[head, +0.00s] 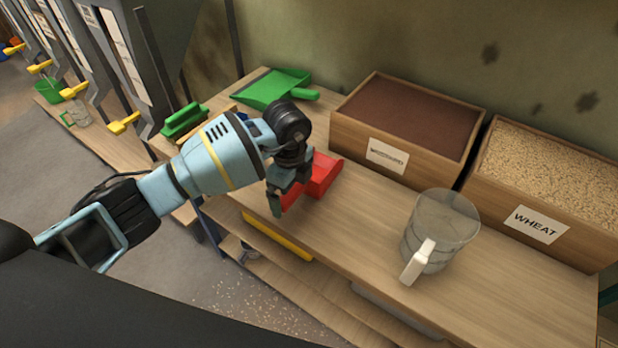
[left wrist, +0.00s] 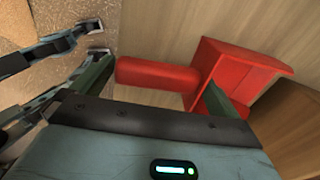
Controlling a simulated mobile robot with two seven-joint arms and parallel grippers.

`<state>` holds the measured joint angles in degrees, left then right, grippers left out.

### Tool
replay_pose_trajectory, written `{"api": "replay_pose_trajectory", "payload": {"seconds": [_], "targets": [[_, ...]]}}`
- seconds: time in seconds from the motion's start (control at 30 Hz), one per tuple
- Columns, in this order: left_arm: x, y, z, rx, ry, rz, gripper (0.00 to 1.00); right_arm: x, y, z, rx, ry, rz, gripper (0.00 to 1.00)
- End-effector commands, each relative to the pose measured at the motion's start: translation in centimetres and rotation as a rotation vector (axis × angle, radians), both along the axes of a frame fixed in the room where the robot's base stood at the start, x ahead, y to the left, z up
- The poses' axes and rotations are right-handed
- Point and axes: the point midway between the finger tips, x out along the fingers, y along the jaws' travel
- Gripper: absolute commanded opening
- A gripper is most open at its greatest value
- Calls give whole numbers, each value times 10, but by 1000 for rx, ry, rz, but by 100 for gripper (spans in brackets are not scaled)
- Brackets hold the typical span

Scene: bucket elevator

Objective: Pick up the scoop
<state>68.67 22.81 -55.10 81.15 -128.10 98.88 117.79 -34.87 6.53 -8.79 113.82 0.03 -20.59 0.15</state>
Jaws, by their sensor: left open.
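The red scoop (head: 322,174) lies on the wooden workbench (head: 365,225), near its front edge. In the left wrist view its tray (left wrist: 240,75) is at the upper right and its handle (left wrist: 155,75) reaches left from it. My left gripper (head: 284,196) is over the scoop and hides part of it in the head view. In the left wrist view the left gripper (left wrist: 158,82) is open, with the handle showing in the gap between the fingers. I cannot tell whether a finger touches it. My right gripper is not in view.
A clear jug (head: 440,225) with a white handle stands right of the scoop. Two wooden bins, one of dark grain (head: 410,115) and one labelled WHEAT (head: 545,180), stand behind. A green dustpan (head: 275,88) and green brush (head: 184,120) lie at the bench's far left.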

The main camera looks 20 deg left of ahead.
Motion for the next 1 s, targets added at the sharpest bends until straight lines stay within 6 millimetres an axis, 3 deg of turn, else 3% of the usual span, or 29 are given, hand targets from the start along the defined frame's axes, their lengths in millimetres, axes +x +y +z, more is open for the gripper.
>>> {"api": "replay_pose_trajectory", "payload": {"seconds": [0.2,0.5,0.77,1.0], "targets": [[0,0,-1,-1,-2,-1,100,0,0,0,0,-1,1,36],[1,0,-1,-1,-3,0,66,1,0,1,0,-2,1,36],[1,0,1,-1,-3,0,65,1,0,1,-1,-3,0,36],[1,0,19,-1,-5,-1,65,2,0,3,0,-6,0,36]]}}
